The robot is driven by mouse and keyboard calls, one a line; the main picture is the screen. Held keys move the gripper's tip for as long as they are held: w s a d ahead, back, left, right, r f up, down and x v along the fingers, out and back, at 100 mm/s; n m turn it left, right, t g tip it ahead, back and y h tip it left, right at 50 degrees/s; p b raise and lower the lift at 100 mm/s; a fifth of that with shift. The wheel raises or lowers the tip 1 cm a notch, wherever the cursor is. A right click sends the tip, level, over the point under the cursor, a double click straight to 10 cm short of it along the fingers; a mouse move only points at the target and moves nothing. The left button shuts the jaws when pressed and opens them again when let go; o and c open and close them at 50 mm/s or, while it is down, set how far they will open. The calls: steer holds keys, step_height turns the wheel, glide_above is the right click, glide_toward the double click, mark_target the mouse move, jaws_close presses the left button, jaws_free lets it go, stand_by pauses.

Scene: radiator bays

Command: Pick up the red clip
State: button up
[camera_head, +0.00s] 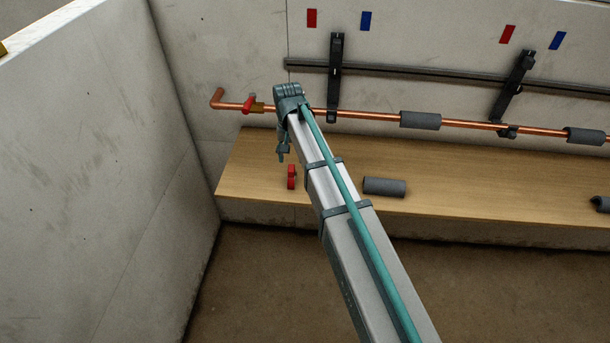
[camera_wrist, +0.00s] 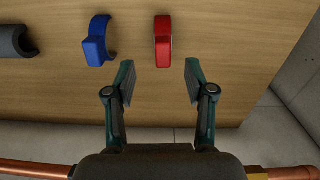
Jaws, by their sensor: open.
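The red clip (camera_wrist: 163,42) stands on the wooden bench, near the top middle of the wrist view. It also shows in the head view (camera_head: 291,177), just below my gripper (camera_head: 284,150). In the wrist view my gripper (camera_wrist: 158,80) is open and empty, with one finger on each side of the line to the red clip. The clip lies just beyond the fingertips, roughly centred between them, and is not touched. The height gap between fingers and clip is hard to tell.
A blue clip (camera_wrist: 98,42) is left of the red clip in the wrist view. A grey sleeve (camera_head: 384,187) lies on the wooden bench (camera_head: 250,172). The copper pipe (camera_head: 360,115) with a red-handled valve (camera_head: 249,104) runs along the wall. A side wall (camera_head: 100,170) stands at left.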

mark_target(291, 168)
steer(key=shift+w+r, duration=0.45)
steer(key=shift+r, duration=0.1)
steer(key=shift+f, duration=0.1)
steer(key=shift+a+f+p, duration=0.1)
steer(key=shift+f+p, duration=1.85)
steer(key=shift+f, duration=3.25)
jaws_close()
steer(key=shift+r, duration=0.2)
